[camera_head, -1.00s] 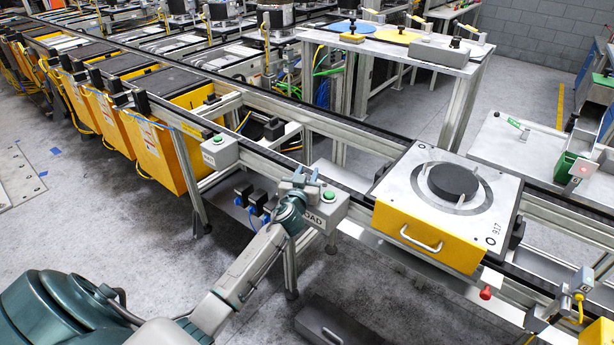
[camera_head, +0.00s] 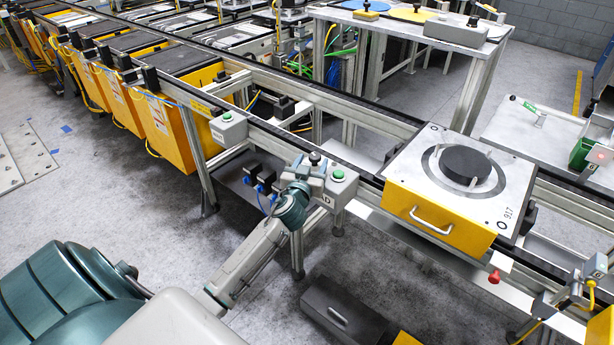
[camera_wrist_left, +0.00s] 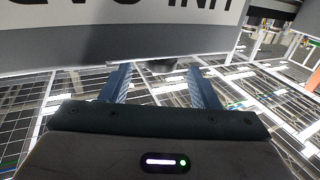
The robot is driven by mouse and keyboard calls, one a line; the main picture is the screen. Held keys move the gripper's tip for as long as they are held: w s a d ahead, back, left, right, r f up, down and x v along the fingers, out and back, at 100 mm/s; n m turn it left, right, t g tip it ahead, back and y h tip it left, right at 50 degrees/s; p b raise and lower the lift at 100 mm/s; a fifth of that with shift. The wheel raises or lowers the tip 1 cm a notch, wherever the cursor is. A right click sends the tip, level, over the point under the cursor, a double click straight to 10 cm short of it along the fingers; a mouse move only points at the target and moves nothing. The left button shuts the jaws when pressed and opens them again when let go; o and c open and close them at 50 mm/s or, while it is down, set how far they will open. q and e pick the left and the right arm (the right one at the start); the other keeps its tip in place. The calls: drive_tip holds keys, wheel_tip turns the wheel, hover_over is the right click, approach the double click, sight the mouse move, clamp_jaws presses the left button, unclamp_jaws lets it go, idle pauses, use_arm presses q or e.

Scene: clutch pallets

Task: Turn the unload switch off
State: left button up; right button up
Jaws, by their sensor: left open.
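The unload box (camera_head: 336,192) is a grey box on the front rail of the conveyor, with a green button (camera_head: 338,174) on top. A small black knob (camera_head: 314,158) stands on its left part. My left gripper (camera_head: 300,170) is at the left front of the box and covers much of its label. In the left wrist view my left gripper (camera_wrist_left: 161,82) is open, its two blue fingers apart. A grey face with cut-off dark lettering (camera_wrist_left: 120,25) fills the top there. A dark shape lies between the fingers, too unclear to name. I cannot tell whether the fingers touch the box or knob.
A yellow-fronted pallet (camera_head: 440,215) with a black disc (camera_head: 466,163) sits on the conveyor to the right. A second grey button box (camera_head: 229,128) is on the rail to the left. A dark case (camera_head: 345,310) lies on the floor below.

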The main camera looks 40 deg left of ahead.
use_arm(q)
drive_tip(key=shift+b+v, duration=0.65)
drive_tip(key=shift+v, duration=2)
